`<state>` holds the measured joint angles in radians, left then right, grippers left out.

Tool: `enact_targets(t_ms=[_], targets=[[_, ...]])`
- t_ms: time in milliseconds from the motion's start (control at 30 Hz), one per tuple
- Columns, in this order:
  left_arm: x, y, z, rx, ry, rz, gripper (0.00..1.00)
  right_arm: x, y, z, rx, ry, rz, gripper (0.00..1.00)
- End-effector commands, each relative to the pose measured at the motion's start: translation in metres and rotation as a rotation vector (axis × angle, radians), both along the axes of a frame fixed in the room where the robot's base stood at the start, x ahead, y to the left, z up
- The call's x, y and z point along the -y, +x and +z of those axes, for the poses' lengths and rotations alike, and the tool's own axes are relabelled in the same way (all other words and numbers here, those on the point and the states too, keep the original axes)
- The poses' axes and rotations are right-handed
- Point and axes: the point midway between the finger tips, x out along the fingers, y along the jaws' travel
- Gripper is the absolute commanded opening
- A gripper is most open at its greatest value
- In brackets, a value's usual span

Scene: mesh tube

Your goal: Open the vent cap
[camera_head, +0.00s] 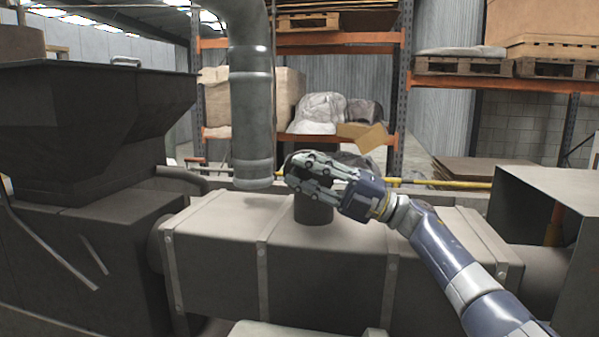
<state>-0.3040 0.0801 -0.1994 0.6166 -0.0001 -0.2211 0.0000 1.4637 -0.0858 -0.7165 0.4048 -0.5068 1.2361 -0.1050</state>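A short dark upright stub (314,212) stands on top of the long grey duct box, near its middle. A dark rounded part that looks like the vent cap (299,155) shows at the top of the stub, mostly hidden behind my fingers. My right gripper (289,171) reaches in from the right at the height of the cap. Its two fingers lie one above the other, apart, across the cap and the stub's top. I cannot tell whether they touch or grip it. My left gripper is not in view.
A thick grey vertical pipe (252,110) comes down just left of the stub, close to my fingertips. A large dark hopper (95,120) stands at the left. The duct box (215,225) is clear on both sides. Shelves with pallets stand behind.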

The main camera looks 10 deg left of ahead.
Motion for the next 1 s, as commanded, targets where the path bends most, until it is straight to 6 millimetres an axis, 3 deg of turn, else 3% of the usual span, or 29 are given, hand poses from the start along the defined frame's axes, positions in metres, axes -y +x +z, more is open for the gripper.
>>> enact_targets(t_ms=[333, 467, 1000], targets=[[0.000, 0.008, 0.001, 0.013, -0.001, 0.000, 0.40, 0.000, -0.001, -0.001, 0.000, -0.001, 0.004, 0.30], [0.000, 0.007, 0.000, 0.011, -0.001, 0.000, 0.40, 0.010, 0.002, -0.004, -0.002, 0.001, -0.001, 0.30], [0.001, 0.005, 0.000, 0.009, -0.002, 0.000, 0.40, 0.119, 0.010, -0.005, -0.002, 0.002, -0.003, 0.30]])
